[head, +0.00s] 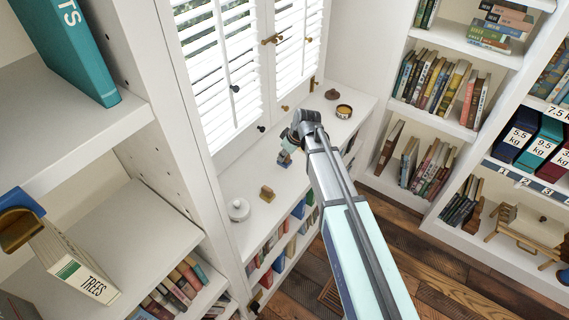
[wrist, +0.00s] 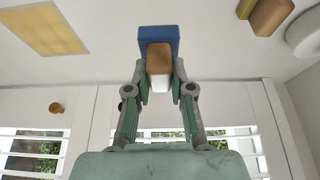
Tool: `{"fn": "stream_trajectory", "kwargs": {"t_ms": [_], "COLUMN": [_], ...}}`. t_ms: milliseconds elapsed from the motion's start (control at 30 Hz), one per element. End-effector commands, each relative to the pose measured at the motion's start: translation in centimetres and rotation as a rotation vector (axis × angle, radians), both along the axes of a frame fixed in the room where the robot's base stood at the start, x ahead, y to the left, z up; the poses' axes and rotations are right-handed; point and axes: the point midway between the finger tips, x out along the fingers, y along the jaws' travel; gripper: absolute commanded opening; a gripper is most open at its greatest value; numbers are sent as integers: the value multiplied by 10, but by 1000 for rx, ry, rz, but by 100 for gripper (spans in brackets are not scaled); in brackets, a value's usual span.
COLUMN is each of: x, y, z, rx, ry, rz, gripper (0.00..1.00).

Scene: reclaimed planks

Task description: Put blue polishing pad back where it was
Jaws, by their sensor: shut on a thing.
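The blue polishing pad (wrist: 158,33) is a blue block with a brown part and a white end, held between the fingers of my gripper (wrist: 158,88) in the wrist view. In the head view my gripper (head: 288,152) is over the white counter (head: 228,183) below the window, with a bit of blue at its tip. My gripper is shut on the pad. The wrist hides part of the gripper in the head view, and whether the pad touches the counter is unclear.
A tan-and-brown block (head: 267,193) and a white round container (head: 239,209) stand on the counter to the left. A dark round lid (head: 332,94) and an open tin (head: 344,111) are at the far end. A flat yellow rectangle (wrist: 45,28) lies on the counter in the wrist view.

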Motion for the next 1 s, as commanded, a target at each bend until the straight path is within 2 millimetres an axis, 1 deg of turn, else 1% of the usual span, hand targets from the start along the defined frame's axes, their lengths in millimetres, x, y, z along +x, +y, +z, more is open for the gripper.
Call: {"fn": "stream_trajectory", "kwargs": {"t_ms": [33,133,367,600,700,1000], "x": [0,0,0,0,0,0], "y": [0,0,0,0,0,0], "z": [-7,-17,-28,-55,-60,-63], "rx": [0,1,0,0,0,0], "ry": [2,1,0,2,0,0], "rz": [0,0,1,-1,0,1], "gripper": [0,0,0,0,0,0]}}
